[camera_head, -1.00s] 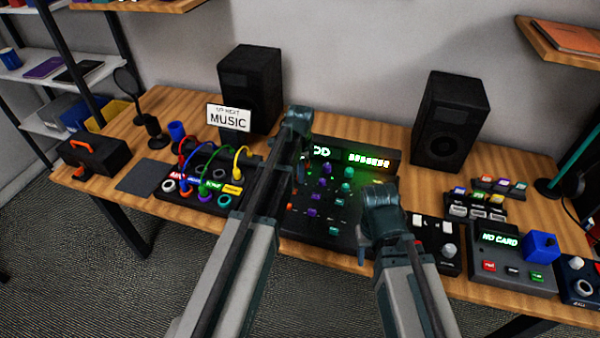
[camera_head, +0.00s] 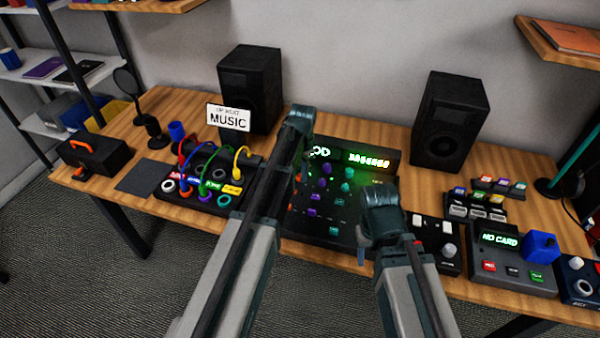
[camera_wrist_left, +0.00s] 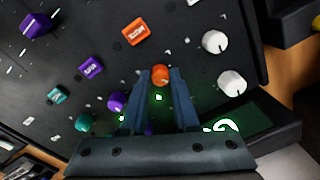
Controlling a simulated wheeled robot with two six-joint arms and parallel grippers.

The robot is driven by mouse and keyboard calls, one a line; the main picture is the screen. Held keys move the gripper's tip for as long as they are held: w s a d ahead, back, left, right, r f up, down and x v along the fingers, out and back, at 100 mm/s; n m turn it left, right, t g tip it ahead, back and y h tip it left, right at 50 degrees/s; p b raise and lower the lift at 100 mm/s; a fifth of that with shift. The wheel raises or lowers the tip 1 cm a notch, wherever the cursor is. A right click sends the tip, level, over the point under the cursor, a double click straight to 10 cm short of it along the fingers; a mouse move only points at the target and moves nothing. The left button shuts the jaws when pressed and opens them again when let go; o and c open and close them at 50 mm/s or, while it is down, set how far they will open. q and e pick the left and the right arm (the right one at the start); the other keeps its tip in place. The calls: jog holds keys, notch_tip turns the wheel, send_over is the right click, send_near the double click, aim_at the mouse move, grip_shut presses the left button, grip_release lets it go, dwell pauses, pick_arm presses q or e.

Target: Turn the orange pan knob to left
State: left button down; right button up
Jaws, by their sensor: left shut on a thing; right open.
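The orange pan knob (camera_wrist_left: 160,73) sits on the dark mixer panel (camera_wrist_left: 190,60) in the left wrist view. My left gripper (camera_wrist_left: 159,86) has one finger on each side of it and is shut on it. In the head view my left gripper (camera_head: 299,140) is over the left part of the mixer (camera_head: 325,228), and the orange knob is hidden there. My right gripper (camera_head: 378,205) hangs empty over the mixer's right edge; it is open, though its fingertips are hard to make out.
Purple knobs (camera_wrist_left: 117,102), white knobs (camera_wrist_left: 231,83) and an orange button (camera_wrist_left: 135,31) surround the knob. Left of the mixer stands a box with coloured cables (camera_head: 205,192). To the right are a small switch box (camera_head: 440,235) and a card device (camera_head: 510,260). Two speakers (camera_head: 450,120) stand behind.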

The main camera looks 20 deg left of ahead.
pick_arm(q)
jog(key=n, duration=0.5)
jog(key=shift+n, duration=0.3)
jog(key=n, duration=0.4)
jog(key=shift+w+n+g, duration=0.1)
jog(key=shift+n+g, duration=0.2)
jog(key=shift+n, duration=0.4)
jog(key=c, duration=0.7)
grip_release()
jog(key=shift+o, duration=0.2)
jog(key=shift+r, duration=0.15)
pick_arm(e)
jog(key=shift+r, duration=0.15)
pick_arm(q)
notch_tip(320, 180, up, 14)
jog(key=p, duration=1.3)
jog(key=shift+d+f+p, duration=0.25)
jog(key=shift+p, duration=0.15)
pick_arm(e)
notch_tip(320, 180, up, 14)
jog(key=shift+f, duration=0.2)
